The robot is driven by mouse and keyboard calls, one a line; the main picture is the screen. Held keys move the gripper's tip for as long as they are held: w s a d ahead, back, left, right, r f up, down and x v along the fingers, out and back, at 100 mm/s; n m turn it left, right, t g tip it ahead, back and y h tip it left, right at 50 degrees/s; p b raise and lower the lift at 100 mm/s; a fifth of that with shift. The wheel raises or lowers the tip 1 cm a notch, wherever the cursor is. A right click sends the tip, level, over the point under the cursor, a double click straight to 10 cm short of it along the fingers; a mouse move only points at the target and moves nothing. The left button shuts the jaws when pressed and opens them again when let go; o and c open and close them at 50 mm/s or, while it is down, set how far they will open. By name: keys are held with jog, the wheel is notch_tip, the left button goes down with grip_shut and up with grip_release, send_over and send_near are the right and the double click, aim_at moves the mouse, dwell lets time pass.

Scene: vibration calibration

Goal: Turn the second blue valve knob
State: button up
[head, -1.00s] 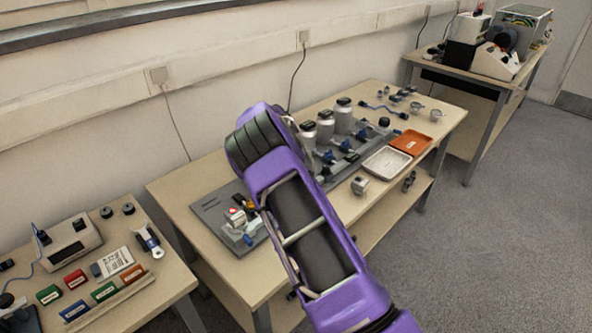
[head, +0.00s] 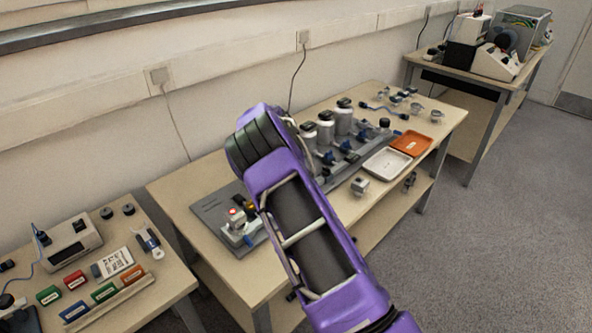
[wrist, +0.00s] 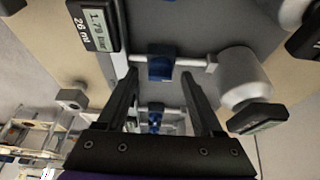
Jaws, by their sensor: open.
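My gripper (wrist: 160,78) shows in the wrist view with its two dark fingers apart and nothing held. A blue valve knob (wrist: 160,64) on a metal pipe lies just past the fingertips, between them in the picture; I cannot tell whether they touch it. Another blue knob (wrist: 155,119) on a parallel pipe shows lower down between the fingers. In the head view, blue knobs stand in a row on the grey rig, among them one (head: 328,158) beside my arm and one (head: 346,145) further right. My arm hides my gripper and part of the rig there.
In the head view a white tray (head: 386,164) and an orange tray (head: 411,143) lie right of the rig.

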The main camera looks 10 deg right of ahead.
jog(key=p+v, duration=0.1)
jog(key=v, duration=1.6)
jog(key=shift+r, duration=0.2)
